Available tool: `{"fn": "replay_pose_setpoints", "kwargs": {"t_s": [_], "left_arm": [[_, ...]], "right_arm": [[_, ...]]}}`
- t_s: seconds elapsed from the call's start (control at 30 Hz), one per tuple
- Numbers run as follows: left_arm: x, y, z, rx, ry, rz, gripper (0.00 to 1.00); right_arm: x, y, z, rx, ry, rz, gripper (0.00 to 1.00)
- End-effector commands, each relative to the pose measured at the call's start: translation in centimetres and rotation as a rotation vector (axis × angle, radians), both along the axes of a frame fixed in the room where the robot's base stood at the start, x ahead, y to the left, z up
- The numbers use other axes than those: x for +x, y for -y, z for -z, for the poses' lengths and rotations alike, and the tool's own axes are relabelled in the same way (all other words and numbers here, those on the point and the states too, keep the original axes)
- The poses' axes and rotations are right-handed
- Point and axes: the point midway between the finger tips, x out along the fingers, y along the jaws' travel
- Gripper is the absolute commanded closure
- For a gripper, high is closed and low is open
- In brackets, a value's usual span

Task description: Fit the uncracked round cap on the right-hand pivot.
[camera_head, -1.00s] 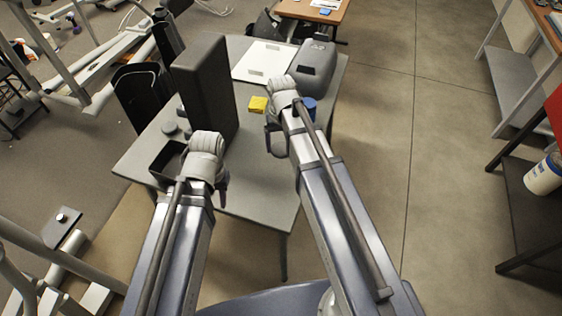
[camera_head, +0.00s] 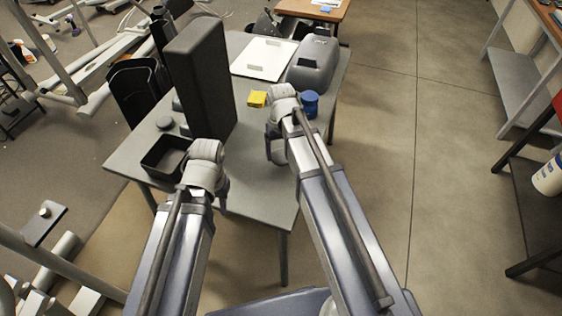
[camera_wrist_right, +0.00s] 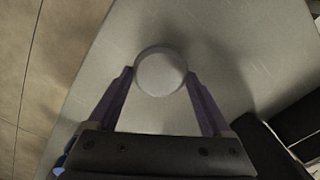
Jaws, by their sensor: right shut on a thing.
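My right gripper (camera_wrist_right: 160,80) is shut on a pale grey round cap (camera_wrist_right: 160,72), gripped at its sides between the fingertips. The cap's visible face looks plain, with no crack that I can see. In the head view my right gripper (camera_head: 272,140) hangs over the right part of the grey table, and the cap is hidden there. My left gripper (camera_head: 222,190) is over the table's front edge; its jaw gap is hidden.
The grey table (camera_head: 255,190) carries a black open tray (camera_head: 152,165), a tall dark block (camera_head: 208,85), a yellow item (camera_head: 257,99), a blue container (camera_head: 310,103), a white panel (camera_head: 264,57) and a grey housing (camera_head: 315,65). Frame tubes (camera_head: 65,250) stand lower left.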

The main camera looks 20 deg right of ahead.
Motion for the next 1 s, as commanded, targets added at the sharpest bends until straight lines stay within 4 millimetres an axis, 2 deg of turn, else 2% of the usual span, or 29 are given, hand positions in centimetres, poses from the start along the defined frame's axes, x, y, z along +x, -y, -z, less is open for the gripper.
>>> {"fn": "replay_pose_setpoints", "kwargs": {"t_s": [0.3, 0.77, 0.8, 0.9, 1.0], "left_arm": [[0.0, 0.0, 3.7, 0.000, 0.000, 0.000, 0.63], [0.0, 0.0, 4.1, 0.000, 0.000, 0.000, 0.63], [0.0, 0.0, 3.9, 0.000, 0.000, 0.000, 0.63], [0.0, 0.0, 3.9, 0.000, 0.000, 0.000, 0.63], [0.0, 0.0, 3.9, 0.000, 0.000, 0.000, 0.63]], "right_arm": [[0.0, 0.0, 3.7, 0.000, 0.000, 0.000, 0.69], [0.0, 0.0, 4.1, 0.000, 0.000, 0.000, 0.69], [0.0, 0.0, 3.9, 0.000, 0.000, 0.000, 0.13], [0.0, 0.0, 3.9, 0.000, 0.000, 0.000, 0.02], [0.0, 0.0, 3.9, 0.000, 0.000, 0.000, 0.00]]}}
